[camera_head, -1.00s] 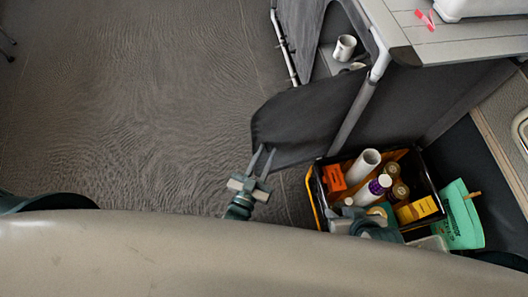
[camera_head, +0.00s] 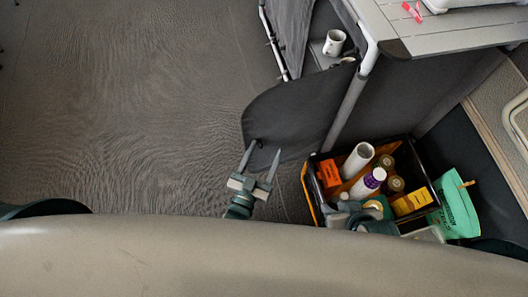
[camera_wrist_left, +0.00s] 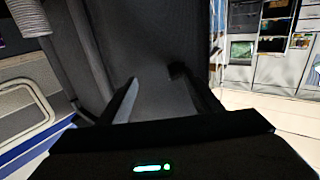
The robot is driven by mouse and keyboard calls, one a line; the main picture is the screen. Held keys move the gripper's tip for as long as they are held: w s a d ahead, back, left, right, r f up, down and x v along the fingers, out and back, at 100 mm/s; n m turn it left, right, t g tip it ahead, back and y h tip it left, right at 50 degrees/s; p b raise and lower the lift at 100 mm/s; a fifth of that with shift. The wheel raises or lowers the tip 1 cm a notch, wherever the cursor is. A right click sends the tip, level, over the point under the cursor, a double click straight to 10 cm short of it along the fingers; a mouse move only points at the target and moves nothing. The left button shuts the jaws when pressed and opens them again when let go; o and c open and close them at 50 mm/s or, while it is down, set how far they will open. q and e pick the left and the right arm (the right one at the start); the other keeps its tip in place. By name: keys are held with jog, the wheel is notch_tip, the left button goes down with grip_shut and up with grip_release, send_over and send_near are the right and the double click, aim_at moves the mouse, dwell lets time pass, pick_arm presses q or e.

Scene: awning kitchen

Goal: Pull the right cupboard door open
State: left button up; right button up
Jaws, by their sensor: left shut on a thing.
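The right cupboard door (camera_head: 290,115) is a dark grey fabric panel. It stands swung out from the cupboard frame over the floor in the head view. It also fills the middle of the left wrist view (camera_wrist_left: 165,85). My left gripper (camera_head: 264,152) is at the door's near lower edge, one finger on each side of a small dark knob area, and holds the door. Its fingers look apart in the picture. My right gripper (camera_head: 358,215) is partly visible low over the crate, and its fingers cannot be made out.
A black crate (camera_head: 437,190) with bottles and boxes stands right of the door. A green bag (camera_head: 460,212) lies beside it. A white mug (camera_head: 334,43) stands inside the cupboard, under a grey tabletop (camera_head: 450,38). The floor at left is clear.

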pick_arm(q)
jog(key=shift+d, duration=0.5)
jog(key=shift+c, duration=0.3)
jog(key=shift+v, duration=0.8)
jog(key=shift+c, duration=1.3)
jog(key=a+v, duration=0.1)
jog(key=v, duration=1.5)
jog(key=shift+w, duration=0.1)
